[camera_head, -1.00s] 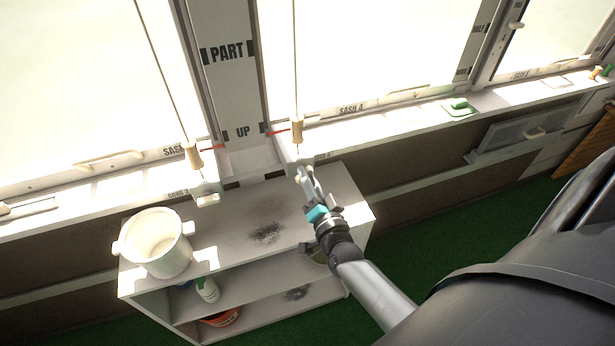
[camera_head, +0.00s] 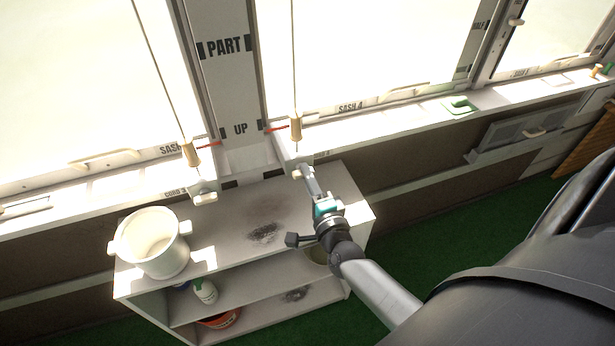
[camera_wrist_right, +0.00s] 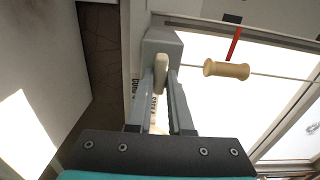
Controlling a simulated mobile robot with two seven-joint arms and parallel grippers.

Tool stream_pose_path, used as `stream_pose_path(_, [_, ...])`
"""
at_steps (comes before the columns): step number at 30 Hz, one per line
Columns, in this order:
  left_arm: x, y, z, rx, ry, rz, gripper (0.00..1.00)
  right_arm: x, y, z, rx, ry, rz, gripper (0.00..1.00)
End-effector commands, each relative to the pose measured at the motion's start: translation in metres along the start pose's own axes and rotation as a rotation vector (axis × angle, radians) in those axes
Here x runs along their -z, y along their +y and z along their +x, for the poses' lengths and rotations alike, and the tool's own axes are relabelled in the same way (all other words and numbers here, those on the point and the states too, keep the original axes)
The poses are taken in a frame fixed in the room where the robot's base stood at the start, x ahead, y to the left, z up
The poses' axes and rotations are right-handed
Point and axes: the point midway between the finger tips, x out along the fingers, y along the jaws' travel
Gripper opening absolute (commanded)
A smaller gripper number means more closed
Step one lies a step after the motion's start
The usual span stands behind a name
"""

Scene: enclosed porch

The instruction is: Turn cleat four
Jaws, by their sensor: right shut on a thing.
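Cleat four (camera_head: 291,154) is a pale block with a small knob on the sill under sash 4, beside the post marked PART and UP. In the right wrist view its grey block (camera_wrist_right: 163,44) shows with a cream lever (camera_wrist_right: 160,78) sticking out. My right gripper (camera_head: 303,172) reaches it from below right. In the wrist view its two fingers (camera_wrist_right: 161,88) lie on either side of the lever and are shut on it. The fingers partly hide the lever and the cord label beside it. My left gripper is not in view.
A wooden cord toggle (camera_head: 296,127) hangs just above the cleat, near a red mark. Another cleat (camera_head: 204,194), for cord 3, is to the left. A white pot (camera_head: 153,243) stands on the shelf unit (camera_head: 232,250) below.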

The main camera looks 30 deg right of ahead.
Motion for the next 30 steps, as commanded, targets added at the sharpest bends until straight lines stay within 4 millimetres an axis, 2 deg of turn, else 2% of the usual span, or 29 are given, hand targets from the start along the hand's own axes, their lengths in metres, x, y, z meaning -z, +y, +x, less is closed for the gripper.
stream_pose_path(18, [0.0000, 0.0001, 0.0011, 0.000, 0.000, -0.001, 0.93, -0.0002, 0.0007, -0.0004, -0.002, 0.000, 0.040, 0.00])
stream_pose_path(19, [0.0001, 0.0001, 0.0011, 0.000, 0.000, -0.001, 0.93, -0.0002, 0.0007, -0.0004, -0.002, 0.000, 0.040, 0.22])
stream_pose_path(26, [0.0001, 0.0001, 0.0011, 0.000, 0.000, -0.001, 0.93, -0.0001, 0.0005, -0.0003, -0.001, 0.000, 0.038, 0.48])
stream_pose_path(30, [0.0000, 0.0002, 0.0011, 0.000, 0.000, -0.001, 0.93, -0.0001, 0.0004, -0.0002, -0.001, 0.000, 0.037, 0.49])
